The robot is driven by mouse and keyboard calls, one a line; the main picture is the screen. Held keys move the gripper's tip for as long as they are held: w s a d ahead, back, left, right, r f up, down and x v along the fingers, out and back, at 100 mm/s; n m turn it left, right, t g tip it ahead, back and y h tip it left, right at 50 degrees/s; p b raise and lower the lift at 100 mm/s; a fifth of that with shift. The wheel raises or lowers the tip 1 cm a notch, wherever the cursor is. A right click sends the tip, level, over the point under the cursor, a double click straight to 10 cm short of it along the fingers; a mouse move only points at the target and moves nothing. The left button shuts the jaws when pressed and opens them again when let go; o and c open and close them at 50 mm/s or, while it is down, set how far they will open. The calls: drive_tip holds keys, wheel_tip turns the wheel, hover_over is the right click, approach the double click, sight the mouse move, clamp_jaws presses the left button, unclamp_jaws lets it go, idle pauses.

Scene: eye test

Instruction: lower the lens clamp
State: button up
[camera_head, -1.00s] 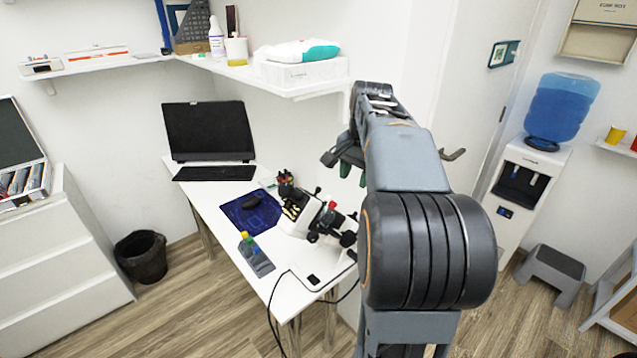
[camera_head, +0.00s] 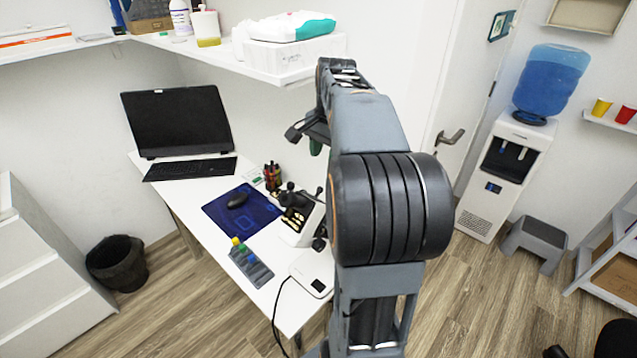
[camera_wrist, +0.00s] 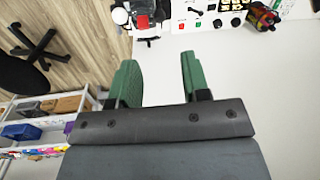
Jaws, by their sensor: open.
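A white and black optical device (camera_head: 300,222) stands on the white desk (camera_head: 182,192). My arm hides its right part in the head view. In the wrist view, part of the device with a red piece (camera_wrist: 144,20) shows at the top edge, and its white panel with knobs and switches (camera_wrist: 212,18) is right of it. I cannot tell which part is the lens clamp. My gripper (camera_wrist: 157,66) has two green fingers spread apart with nothing between them. The device parts lie beyond the fingertips, apart from them. In the head view the gripper is mostly hidden behind my arm.
A pen holder (camera_head: 272,177), a blue mat (camera_head: 243,222) with a mouse, a white scale-like box (camera_head: 312,272) and a laptop (camera_head: 177,122) are on the desk. A shelf (camera_head: 215,50) juts out above it. A cable hangs off the desk's front edge.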

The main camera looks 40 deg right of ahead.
drive_tip(key=f, duration=0.7)
drive_tip(key=w+f, duration=0.1)
drive_tip(key=f, duration=0.2)
drive_tip(key=shift+a+f, duration=0.2)
drive_tip(key=shift+f, duration=0.05)
clamp_jaws()
